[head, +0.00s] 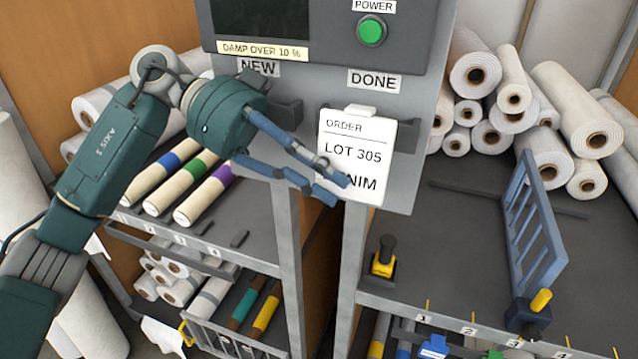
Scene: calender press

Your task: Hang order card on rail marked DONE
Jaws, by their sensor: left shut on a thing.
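The order card (354,140) is white, with ORDER, LOT 305 and a word ending in NIM on it, and a hook tab at its top. It is upright and slightly tilted in front of the dark rail (406,138) below the DONE label (374,80). The card hides the rail's middle; whether its tab bears on the rail I cannot tell. My left gripper (339,189) is shut on the card's lower left edge, its fingers covering part of the last word. My right gripper is not in view.
Another rail (286,113) sits under the NEW label (259,68), partly behind my left arm. A green power button (371,31) is above DONE. Fabric rolls (475,75) stack at right, near a blue rack gate (533,220). A yellow-black item (384,258) stands on the shelf below.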

